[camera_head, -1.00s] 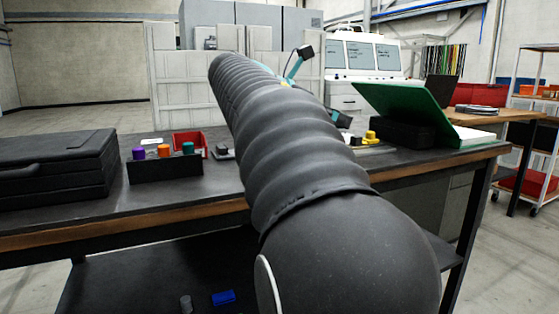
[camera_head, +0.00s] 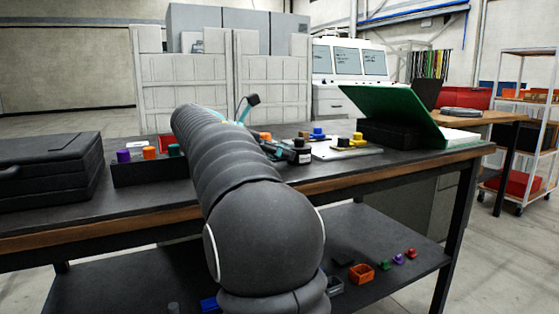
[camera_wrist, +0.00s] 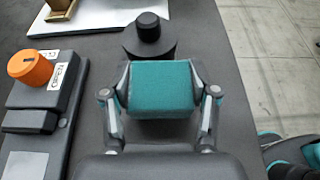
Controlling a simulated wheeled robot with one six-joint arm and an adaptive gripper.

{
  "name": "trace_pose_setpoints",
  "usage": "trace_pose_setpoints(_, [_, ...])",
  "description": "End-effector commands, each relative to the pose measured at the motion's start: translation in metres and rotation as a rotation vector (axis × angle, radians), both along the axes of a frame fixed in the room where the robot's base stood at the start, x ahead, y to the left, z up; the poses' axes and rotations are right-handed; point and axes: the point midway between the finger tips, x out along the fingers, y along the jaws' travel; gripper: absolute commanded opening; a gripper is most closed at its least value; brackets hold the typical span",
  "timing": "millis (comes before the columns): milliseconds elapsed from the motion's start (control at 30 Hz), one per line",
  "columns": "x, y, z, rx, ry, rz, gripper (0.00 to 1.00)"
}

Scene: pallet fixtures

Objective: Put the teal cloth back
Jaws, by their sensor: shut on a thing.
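The teal cloth (camera_wrist: 160,88), a thick block-like pad, is in the middle of the wrist view. My gripper (camera_wrist: 160,97) is shut on it, with one finger at each side. A black knob on a round dark base (camera_wrist: 148,28) stands just beyond the cloth in that view. In the head view my arm covers part of the table, and I cannot make out the cloth there.
An orange knob on a dark labelled box (camera_wrist: 32,72) lies left of my gripper. The workbench (camera_head: 75,215) also carries a black case (camera_head: 45,170), a rack with coloured knobs (camera_head: 135,173) and a green-lidded box (camera_head: 400,115). Small parts lie on the lower shelf.

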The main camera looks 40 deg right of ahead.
Motion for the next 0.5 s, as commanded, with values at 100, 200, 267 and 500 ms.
trace_pose_setpoints(100, [-0.0003,0.0000,-0.0157,0.000,0.001,0.000,0.16])
trace_pose_setpoints(200, [-0.0002,0.0000,-0.0160,-0.001,-0.002,0.000,0.16])
trace_pose_setpoints(267, [-0.0002,-0.0001,-0.0156,-0.001,-0.002,0.000,0.16])
trace_pose_setpoints(500, [-0.0002,-0.0001,-0.0190,0.000,-0.001,0.001,0.16])
